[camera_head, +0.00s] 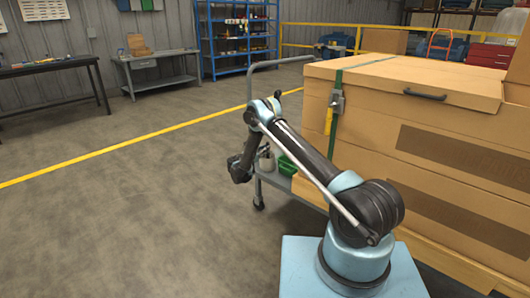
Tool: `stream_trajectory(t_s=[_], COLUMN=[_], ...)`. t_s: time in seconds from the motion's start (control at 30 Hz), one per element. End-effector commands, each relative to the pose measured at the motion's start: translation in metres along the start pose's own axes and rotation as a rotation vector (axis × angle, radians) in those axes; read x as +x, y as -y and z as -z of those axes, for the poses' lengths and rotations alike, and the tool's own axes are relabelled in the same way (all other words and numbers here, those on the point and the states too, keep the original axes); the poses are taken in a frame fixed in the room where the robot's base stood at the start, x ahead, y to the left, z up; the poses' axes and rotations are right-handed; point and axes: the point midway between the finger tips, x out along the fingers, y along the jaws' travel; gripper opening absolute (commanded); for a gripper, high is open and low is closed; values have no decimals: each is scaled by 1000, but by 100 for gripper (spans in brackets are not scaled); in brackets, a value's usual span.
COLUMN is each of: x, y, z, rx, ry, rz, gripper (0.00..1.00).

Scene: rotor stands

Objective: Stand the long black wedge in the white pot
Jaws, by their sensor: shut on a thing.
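My arm rises from its light blue base, bends at the top and comes down to a dark lower joint beside a grey cart. My gripper cannot be made out past that joint; the arm hides this area. A small whitish thing (267,163), which may be the white pot, stands on the cart's lower shelf (275,180), just right of the lower arm. A small dark shape shows just above it, too small to identify. I cannot make out the long black wedge.
A green bin (287,166) sits on the cart's shelf. A large cardboard box (440,125) with a green strap fills the right side. Workbenches (160,68) and a blue rack (238,40) stand at the back. The floor at left is clear, crossed by a yellow line.

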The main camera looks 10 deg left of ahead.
Motion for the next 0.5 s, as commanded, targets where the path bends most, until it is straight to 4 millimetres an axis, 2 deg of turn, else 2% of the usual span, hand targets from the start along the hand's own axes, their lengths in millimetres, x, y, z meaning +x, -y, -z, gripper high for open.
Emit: stream_trajectory(t_s=[0.13,0.17,0.23,0.5], x=[1,1,1,1], y=[1,0,0,0], z=[0,0,0,0], rx=[0,0,0,0], ry=[0,0,0,0], rz=[1,1,1,1], gripper=[0,23,39,40])
